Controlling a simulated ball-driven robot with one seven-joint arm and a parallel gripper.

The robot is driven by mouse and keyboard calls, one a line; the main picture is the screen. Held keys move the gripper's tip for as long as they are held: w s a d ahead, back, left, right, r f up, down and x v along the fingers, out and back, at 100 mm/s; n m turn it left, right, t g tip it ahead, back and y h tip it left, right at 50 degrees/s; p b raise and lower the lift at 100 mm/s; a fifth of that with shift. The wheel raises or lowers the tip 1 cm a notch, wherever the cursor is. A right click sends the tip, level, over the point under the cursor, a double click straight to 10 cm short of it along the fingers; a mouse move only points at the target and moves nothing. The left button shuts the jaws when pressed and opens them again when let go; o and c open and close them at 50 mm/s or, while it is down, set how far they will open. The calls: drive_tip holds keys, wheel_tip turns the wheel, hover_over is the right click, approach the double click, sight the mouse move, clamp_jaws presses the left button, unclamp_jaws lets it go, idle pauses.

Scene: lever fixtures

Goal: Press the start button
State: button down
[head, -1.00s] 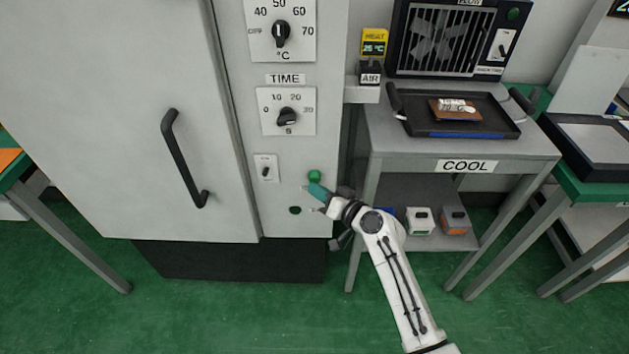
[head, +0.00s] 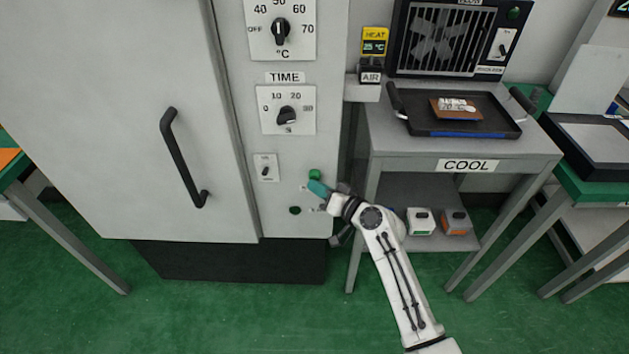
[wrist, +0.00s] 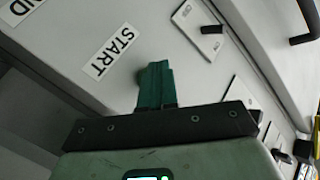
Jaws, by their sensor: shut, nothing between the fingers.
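The start button is most likely the round green button (head: 314,175) on the front of the grey cabinet, low on its right-hand panel. My gripper (head: 318,188) is shut and empty, its teal fingertips just below that button in the head view. I cannot tell whether they touch it. In the wrist view the shut fingers (wrist: 154,86) point at the panel beside the START label (wrist: 108,50). The fingers hide most or all of the button there.
A toggle switch (head: 266,168) and the TIME dial (head: 288,116) are on the same panel. A dark green round part (head: 295,210) sits lower left of my fingers. The COOL table (head: 540,150) with a black tray (head: 430,126) stands close on the right.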

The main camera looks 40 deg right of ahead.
idle(0.4)
drive_tip(key=shift+s+a, duration=0.5)
drive_tip(key=shift+s, duration=0.25)
drive_tip(key=shift+s+a+p, duration=0.35)
drive_tip(key=shift+s+a, duration=0.4)
drive_tip(key=shift+s, duration=0.3)
drive_tip(key=shift+s+a+p, duration=0.3)
drive_tip(key=shift+s+a, duration=0.4)
drive_tip(key=shift+s, duration=0.3)
